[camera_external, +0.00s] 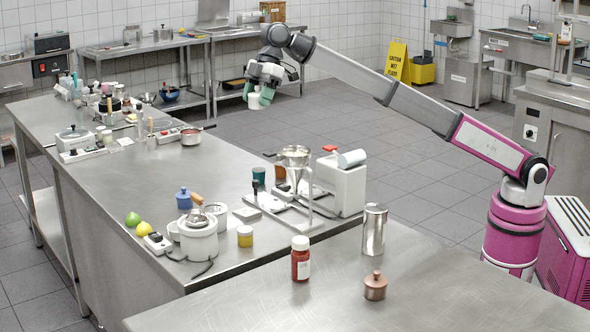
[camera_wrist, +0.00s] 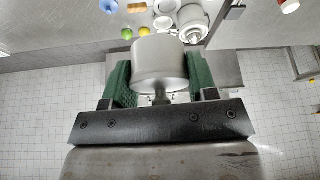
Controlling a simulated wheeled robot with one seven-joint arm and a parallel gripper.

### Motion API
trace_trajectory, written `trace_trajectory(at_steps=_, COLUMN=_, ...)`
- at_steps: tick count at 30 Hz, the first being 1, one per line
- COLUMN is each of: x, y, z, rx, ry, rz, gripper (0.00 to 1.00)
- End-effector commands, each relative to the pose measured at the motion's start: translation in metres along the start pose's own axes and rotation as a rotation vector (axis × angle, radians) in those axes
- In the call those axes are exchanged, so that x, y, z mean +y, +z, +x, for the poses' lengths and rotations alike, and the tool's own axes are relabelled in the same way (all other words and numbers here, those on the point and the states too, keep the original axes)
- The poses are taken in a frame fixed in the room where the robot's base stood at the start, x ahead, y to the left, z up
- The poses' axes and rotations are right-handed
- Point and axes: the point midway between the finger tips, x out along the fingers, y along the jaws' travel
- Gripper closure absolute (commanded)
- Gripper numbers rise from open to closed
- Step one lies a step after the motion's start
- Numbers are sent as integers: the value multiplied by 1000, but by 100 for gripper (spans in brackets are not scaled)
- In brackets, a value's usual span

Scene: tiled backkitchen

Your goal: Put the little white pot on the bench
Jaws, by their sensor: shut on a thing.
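The little white pot (camera_wrist: 160,62) is held between the green fingers of my gripper (camera_wrist: 160,85) in the wrist view. In the external view the small white pot (camera_external: 254,102) hangs below my gripper (camera_external: 259,92), at the end of the outstretched arm. There it appears in the air past the far side of the long steel bench (camera_external: 130,190), against the tiled floor. The fingers are shut on the pot's sides. Its far side and contents are hidden.
Bare steel shows mid-bench. A nearer steel table (camera_external: 430,290) carries a red bottle (camera_external: 300,262) and copper pot (camera_external: 375,287). A yellow sign (camera_external: 396,62) stands behind.

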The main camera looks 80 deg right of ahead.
Motion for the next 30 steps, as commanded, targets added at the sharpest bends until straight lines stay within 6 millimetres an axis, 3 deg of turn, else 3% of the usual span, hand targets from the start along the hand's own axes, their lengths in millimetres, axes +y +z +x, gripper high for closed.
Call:
trace_trajectory(at_steps=5, x=15, y=8, z=-2, rx=0, ry=12, rz=25, gripper=100)
trace_trajectory(at_steps=13, x=13, y=21, z=26, rx=-1, ry=10, rz=22, gripper=100)
trace_trajectory(at_steps=20, x=12, y=40, z=67, rx=-1, ry=9, rz=22, gripper=100)
trace_trajectory(at_steps=30, x=12, y=74, z=144, rx=-2, ry=9, rz=22, gripper=100)
